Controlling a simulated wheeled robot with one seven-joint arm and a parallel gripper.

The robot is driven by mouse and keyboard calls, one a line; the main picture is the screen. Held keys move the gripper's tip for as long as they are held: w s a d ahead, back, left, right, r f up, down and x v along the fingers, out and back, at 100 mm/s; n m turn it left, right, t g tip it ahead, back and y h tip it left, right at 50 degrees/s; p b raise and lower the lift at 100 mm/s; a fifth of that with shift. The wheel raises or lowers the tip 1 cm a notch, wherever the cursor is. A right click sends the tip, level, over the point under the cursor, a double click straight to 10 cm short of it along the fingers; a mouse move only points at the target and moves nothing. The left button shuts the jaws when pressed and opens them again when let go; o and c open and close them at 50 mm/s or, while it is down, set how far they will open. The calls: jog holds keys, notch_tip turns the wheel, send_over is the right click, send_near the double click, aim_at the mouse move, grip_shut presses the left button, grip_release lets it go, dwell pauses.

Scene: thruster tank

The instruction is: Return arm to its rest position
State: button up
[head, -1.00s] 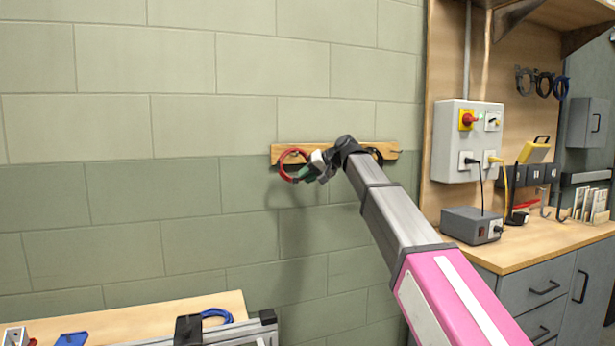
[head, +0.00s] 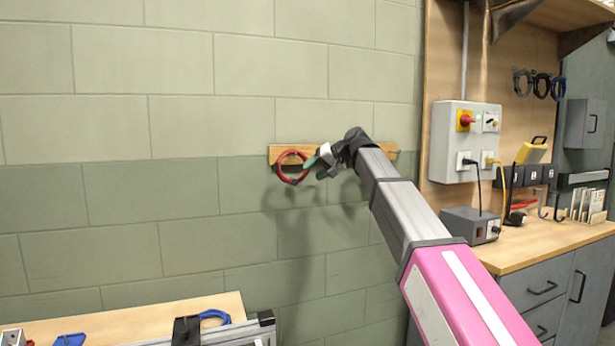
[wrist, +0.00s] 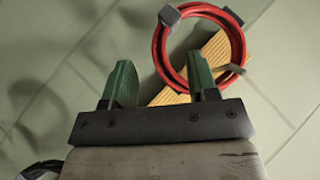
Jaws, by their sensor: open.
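My gripper (head: 320,164) is at the end of my outstretched arm, in front of the wall and just right of a red coiled cable (head: 291,167). The red cable hangs at the left part of a wooden rail (head: 283,150) on the wall. In the wrist view my gripper's two green fingers (wrist: 160,84) stand apart with nothing between them. The red cable (wrist: 159,50) shows beyond the right finger there, with the rail (wrist: 214,50) behind it.
A workbench (head: 545,245) with a grey power box (head: 470,224) stands at the right, below a switch panel (head: 464,140). The wall left of the rail is bare.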

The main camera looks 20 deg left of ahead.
jog(key=w+v, duration=0.1)
jog(key=v, duration=0.5)
jog(key=d+f+m+h, duration=0.1)
jog(key=d+f+h, duration=0.1)
jog(key=d+f, duration=0.75)
jog(key=d+f+m+t+h, duration=0.15)
jog(key=d+f, duration=0.35)
jog(key=f, duration=1)
jog(key=d+f+m+h, duration=0.2)
jog(key=d+f, duration=0.6)
jog(key=f, duration=0.5)
jog(key=s+d+f+m+g+h, duration=0.1)
jog(key=s+d+f+h, duration=0.1)
jog(key=s+d+f, duration=0.7)
jog(key=s+d+f+m+g+h, duration=0.1)
jog(key=s+d+f+g+h, duration=0.1)
jog(key=s+d+f, duration=0.7)
jog(key=d+f+h, duration=0.1)
jog(key=d+f, duration=0.4)
jog(key=f, duration=0.3)
jog(key=shift+h, duration=0.35)
jog(key=shift+d+f, duration=0.1)
